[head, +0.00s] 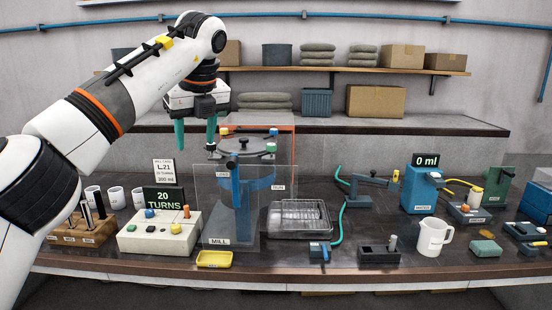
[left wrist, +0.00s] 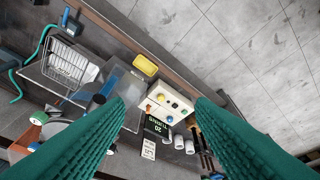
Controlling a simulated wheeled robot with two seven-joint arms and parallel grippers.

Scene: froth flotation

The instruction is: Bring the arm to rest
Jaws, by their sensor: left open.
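My left arm reaches in from the left in the head view. Its gripper (head: 196,135) hangs above the bench with its two green fingers pointing down and apart, empty. In the left wrist view the two green fingers (left wrist: 160,105) are spread wide with nothing between them but the bench far below. The gripper is up and to the left of the mill (head: 240,200), above the white control box (head: 158,240) with its "20 TURNS" display (head: 168,199). My right gripper is in neither view.
The bench holds a metal tray with a rack (head: 300,217), a white jug (head: 433,236), a blue water unit (head: 421,190), a yellow dish (head: 214,259) and a wooden tool block (head: 88,228). A card (head: 164,172) stands behind the display. Shelves with boxes (head: 375,101) line the wall.

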